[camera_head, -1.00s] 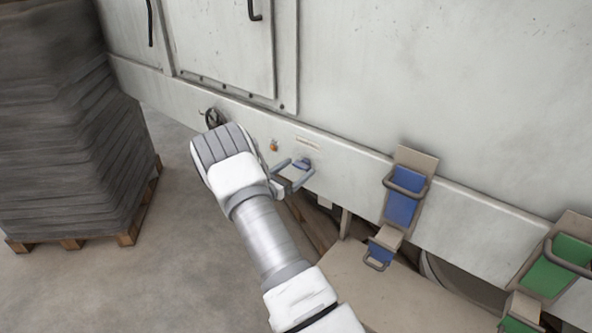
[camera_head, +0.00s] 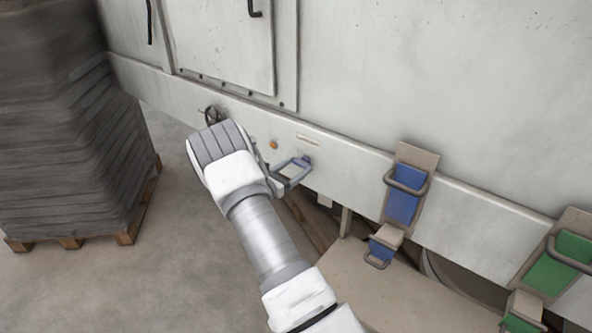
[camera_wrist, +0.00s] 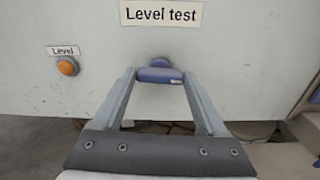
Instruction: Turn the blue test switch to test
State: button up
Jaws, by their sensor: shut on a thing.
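The blue test switch (camera_wrist: 160,75) sits on the pale machine panel, below the "Level test" label (camera_wrist: 161,14). Its handle lies roughly level across the wrist view, between my fingertips. My gripper (camera_wrist: 159,77) is shut on the switch, one finger at each end of it. In the head view my gripper (camera_head: 294,168) is at the panel's lower band, and the switch is mostly hidden by the fingers there. I cannot read any position marks on the switch.
An orange lamp (camera_wrist: 67,66) labelled "Level" is left of the switch. A black handwheel (camera_head: 213,115) is farther left on the panel. Blue clamp brackets (camera_head: 404,205) and green ones (camera_head: 556,262) stand to the right. A loaded pallet (camera_head: 72,241) is at left, with open floor between.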

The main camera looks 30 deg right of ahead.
jog(key=m+b, duration=1.1)
jog(key=b, duration=0.4)
jog(key=shift+f, duration=0.15)
jog(key=shift+b, duration=0.3)
jog(key=o, duration=1.3)
jog(key=p+v, duration=0.2)
jog(key=v, duration=1.5)
jog(key=shift+s+a, duration=0.15)
jog(key=shift+s, duration=0.05)
